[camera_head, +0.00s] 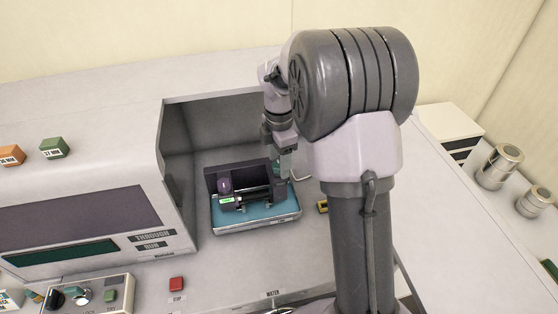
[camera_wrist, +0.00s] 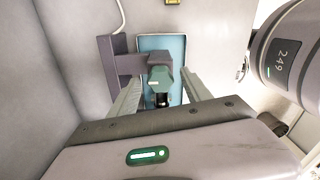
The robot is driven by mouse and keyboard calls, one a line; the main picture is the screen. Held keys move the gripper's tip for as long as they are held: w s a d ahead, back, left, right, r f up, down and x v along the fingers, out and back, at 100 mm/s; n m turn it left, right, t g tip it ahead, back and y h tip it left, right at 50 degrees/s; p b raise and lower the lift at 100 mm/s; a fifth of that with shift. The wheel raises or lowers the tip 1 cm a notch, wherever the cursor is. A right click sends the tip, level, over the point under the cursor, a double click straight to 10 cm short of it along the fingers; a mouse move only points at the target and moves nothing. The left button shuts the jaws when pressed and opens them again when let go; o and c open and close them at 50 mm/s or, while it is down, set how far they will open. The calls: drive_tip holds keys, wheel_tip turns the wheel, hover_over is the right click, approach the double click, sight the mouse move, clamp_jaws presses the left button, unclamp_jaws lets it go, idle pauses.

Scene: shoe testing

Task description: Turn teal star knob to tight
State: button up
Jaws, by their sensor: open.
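The teal star knob (camera_wrist: 159,78) appears as a teal-green piece with a pale mark, at the end of the dark fixture in the wrist view. My gripper (camera_wrist: 162,82) is open, with one finger on each side of this piece; I cannot tell whether either touches it. In the head view my gripper (camera_head: 286,168) points down at the right end of the dark fixture (camera_head: 222,182), which sits on a blue-topped base (camera_head: 258,217). The knob cannot be made out there, and its turn position is unclear.
The fixture stands in the open bay of a grey machine (camera_head: 178,160), whose wall is at its left. A small yellow-black item (camera_head: 322,206) lies right of the base. Metal canisters (camera_head: 499,166) stand far right.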

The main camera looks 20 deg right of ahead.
clamp_jaws()
